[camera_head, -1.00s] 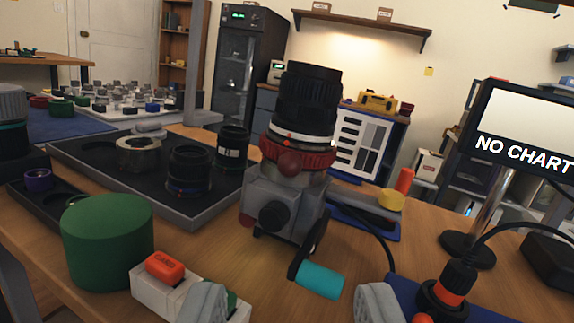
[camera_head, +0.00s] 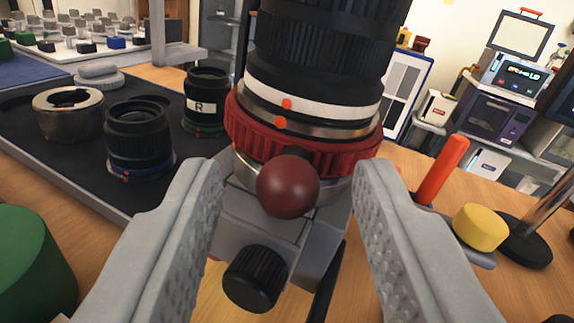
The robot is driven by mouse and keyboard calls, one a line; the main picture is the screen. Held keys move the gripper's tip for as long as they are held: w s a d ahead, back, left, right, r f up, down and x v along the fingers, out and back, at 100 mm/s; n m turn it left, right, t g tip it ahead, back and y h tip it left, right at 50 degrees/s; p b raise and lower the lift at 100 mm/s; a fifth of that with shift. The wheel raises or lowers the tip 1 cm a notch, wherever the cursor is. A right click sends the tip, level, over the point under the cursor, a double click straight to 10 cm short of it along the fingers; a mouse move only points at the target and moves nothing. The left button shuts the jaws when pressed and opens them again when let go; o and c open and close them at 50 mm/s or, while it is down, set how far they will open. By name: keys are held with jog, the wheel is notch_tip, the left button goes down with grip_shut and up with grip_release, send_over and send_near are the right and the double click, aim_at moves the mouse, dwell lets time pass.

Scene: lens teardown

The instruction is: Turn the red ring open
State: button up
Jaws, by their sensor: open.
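The red ring (camera_head: 345,158) is a ribbed collar around the lower end of the upright black lens (camera_head: 320,45), just under a white band. A dark red ball knob (camera_head: 288,187) sticks out from the ring toward me. One orange dot is on the white band and another is just below it, nearly in line. The ring sits on a grey mount block (camera_head: 262,225) with a black knob (camera_head: 254,279). My gripper (camera_head: 291,185) is open, with one grey ridged finger on each side of the ball knob. I see a gap on both sides, so it appears not to touch the knob.
A dark tray (camera_head: 60,165) at left holds a metal ring (camera_head: 68,112) and black lens parts (camera_head: 138,138). A green cylinder (camera_head: 30,262) is at lower left. An orange post (camera_head: 441,170) and a yellow knob (camera_head: 480,227) stand close at right.

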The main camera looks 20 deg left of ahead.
grip_shut()
jog(key=shift+w+d+n+g+y, duration=0.2)
jog(key=shift+d+n+g+y, duration=0.35)
jog(key=shift+y, duration=0.35)
jog(key=shift+w+d+n+g+y, duration=0.15)
jog(key=shift+d+n+g+y, duration=0.15)
jog(key=shift+n+y, duration=0.5)
grip_release()
jog(key=v, duration=1.7)
jog(key=shift+s, duration=0.2)
